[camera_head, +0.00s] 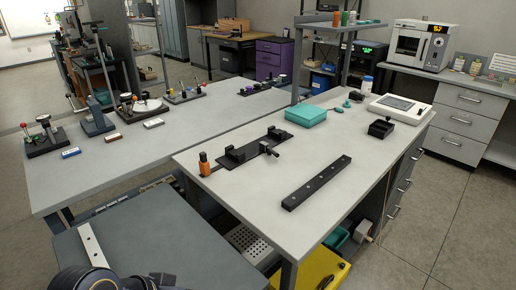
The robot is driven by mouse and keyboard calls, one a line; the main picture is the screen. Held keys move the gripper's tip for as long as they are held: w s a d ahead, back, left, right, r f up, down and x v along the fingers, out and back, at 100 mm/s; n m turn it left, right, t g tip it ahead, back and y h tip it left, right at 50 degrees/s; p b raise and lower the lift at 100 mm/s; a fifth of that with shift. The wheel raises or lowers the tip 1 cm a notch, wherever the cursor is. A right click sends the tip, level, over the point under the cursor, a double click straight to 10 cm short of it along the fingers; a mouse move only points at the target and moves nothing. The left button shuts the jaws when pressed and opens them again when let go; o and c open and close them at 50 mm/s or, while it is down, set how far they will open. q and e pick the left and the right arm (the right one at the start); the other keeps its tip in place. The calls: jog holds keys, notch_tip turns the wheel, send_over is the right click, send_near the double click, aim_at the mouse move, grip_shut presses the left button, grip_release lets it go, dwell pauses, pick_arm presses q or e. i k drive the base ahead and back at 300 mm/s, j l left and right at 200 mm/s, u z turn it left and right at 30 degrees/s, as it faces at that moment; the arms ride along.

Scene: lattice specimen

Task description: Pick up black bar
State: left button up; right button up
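The black bar (317,183) lies flat on the near grey-white worktable (240,215), slanting from lower left to upper right close to the table's right edge. It is long and straight, with several small round marks along its top. Nothing covers it and nothing touches it. Dark rounded parts at the bottom left edge look like my own arm. Neither gripper's fingers show.
A teal box (306,116), small black holder (381,128) and white device (402,108) are farther back. Clear tabletop surrounds the bar.

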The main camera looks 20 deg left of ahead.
aim_at(293, 201)
jog(key=i+l, duration=1.15)
